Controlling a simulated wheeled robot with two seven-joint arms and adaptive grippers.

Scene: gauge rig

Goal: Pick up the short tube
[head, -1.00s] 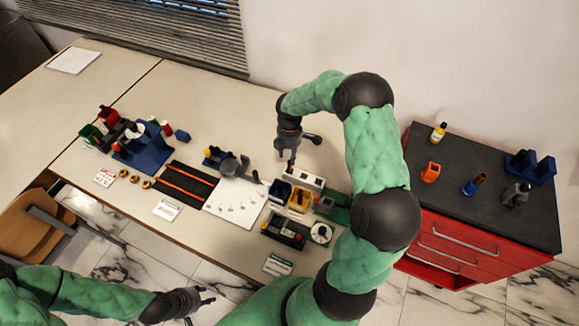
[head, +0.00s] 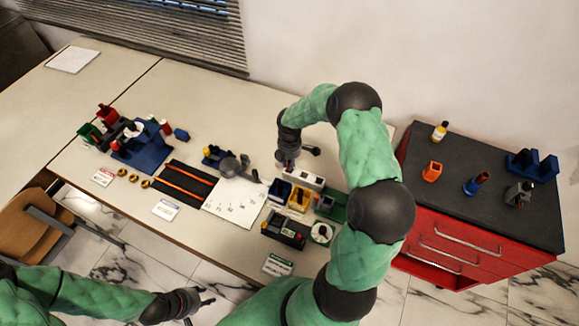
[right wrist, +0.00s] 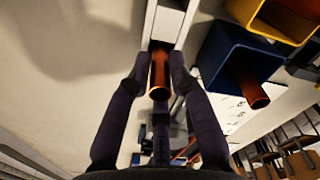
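A copper-coloured tube (right wrist: 159,76), which looks like the short tube, stands in a pale block (head: 306,180) on the table. My right gripper (right wrist: 159,62) is over the block, with its dark fingers on both sides of the tube and seemingly touching it. In the head view my right gripper (head: 288,163) hides the tube. Another copper-coloured tube (right wrist: 251,90) sticks out of a blue bin (right wrist: 229,55). My left gripper (head: 203,298) is empty, with its fingers apart, in front of the table's near edge.
A yellow bin (head: 300,200) and the blue bin stand close beside the block. A white board (head: 232,206) and a dark mat with orange strips (head: 184,182) lie to the left. A red cabinet (head: 480,250) at right carries several small holders. The table's back strip is clear.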

